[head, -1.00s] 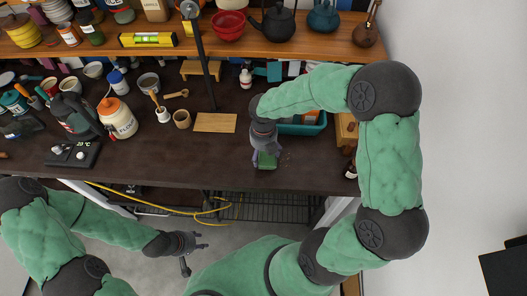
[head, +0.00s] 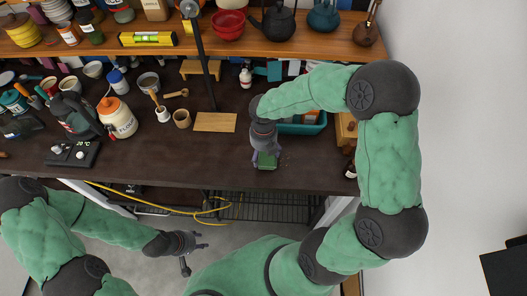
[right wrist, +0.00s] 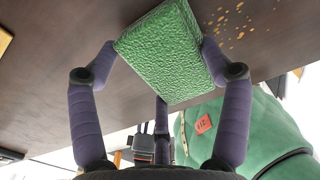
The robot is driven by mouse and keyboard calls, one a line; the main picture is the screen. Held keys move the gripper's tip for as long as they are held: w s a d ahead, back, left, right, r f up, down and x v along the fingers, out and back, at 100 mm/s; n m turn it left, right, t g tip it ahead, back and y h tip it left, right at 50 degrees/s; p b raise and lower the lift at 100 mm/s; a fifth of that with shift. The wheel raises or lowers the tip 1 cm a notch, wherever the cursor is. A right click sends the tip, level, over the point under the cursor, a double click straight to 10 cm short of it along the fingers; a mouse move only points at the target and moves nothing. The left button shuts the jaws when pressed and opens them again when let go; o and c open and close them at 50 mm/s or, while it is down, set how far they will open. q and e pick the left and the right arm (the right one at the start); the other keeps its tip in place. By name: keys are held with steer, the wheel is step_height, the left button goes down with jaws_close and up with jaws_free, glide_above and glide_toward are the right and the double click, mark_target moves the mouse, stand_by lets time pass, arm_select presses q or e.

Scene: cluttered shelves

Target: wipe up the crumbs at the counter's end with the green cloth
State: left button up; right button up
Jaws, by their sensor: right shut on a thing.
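The green cloth (head: 266,161) looks like a thick textured block. It lies on the dark counter (head: 180,160) near its front edge, toward the right end. My right gripper (head: 265,153) comes down over it and is shut on it. In the right wrist view the green cloth (right wrist: 165,50) sits between the fingers of my right gripper (right wrist: 158,55). Tan crumbs (right wrist: 237,18) lie on the counter beside the cloth there; in the head view they are tiny specks. My left gripper (head: 200,242) is in front of and below the counter, away from the cloth, with its fingers apart and empty.
A wooden board (head: 215,122) lies left of my right gripper. A teal bin (head: 303,128) stands behind it, partly hidden by my arm. A small dark bottle (head: 350,170) is at the right end.

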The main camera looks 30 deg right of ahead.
steer(key=shift+f, duration=0.35)
steer(key=shift+s+d, duration=0.1)
steer(key=shift+d, duration=0.05)
